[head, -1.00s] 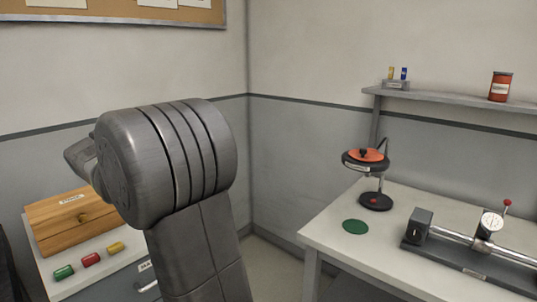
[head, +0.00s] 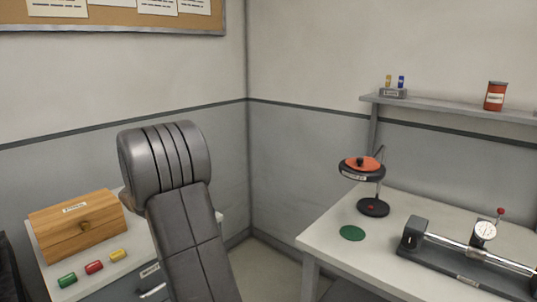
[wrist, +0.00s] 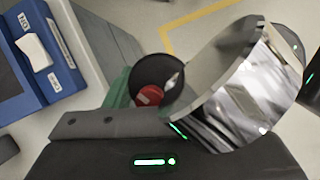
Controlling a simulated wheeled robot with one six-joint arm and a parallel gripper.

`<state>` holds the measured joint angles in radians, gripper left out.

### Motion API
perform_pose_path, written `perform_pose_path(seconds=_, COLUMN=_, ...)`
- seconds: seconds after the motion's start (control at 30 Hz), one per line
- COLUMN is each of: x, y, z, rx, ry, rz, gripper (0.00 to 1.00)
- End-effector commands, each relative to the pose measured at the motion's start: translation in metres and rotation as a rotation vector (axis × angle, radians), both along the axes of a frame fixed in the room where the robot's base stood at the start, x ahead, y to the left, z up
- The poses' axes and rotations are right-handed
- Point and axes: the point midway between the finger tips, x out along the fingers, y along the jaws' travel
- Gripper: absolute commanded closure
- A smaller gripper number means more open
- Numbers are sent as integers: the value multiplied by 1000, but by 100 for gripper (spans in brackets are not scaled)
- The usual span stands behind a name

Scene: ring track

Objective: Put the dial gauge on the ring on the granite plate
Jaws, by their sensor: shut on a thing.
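My gripper (wrist: 240,88) shows only in the wrist view, at the lower right. It is shut on a shiny round metal thing (wrist: 228,82), which I take to be the dial gauge; its face cannot be read from here. In the head view my arm hides the gripper and what it holds. Another white-faced dial gauge (head: 485,231) is mounted on a dark bench fixture (head: 468,268) on the right table. I cannot make out the ring or the granite plate for certain in either view.
The right table (head: 320,225) bears a stand with an orange-topped black disc (head: 362,170) and a flat green disc (head: 352,233). A wooden box (head: 75,228) stands left. In the wrist view are a blue device (wrist: 45,50) and a black cup-like thing with red (wrist: 155,82).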

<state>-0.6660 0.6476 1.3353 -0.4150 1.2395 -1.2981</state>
Motion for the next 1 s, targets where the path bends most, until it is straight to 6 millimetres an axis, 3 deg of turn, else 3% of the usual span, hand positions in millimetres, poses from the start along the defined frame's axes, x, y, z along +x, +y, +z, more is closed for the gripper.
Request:
perform_pose_path(seconds=0.37, x=11, y=-90, z=-67, rx=-5, ry=3, rz=-820, gripper=87)
perform_pose_path(seconds=0.7, x=-9, y=-177, z=-128, rx=-6, ry=2, rz=-1642, gripper=87)
perform_pose_path(seconds=0.83, x=-21, y=-200, z=-147, rx=-4, ry=0, rz=-1893, gripper=87)
perform_pose_path(seconds=1.0, x=-31, y=-216, z=-160, rx=-3, ry=-2, rz=-2074, gripper=87)
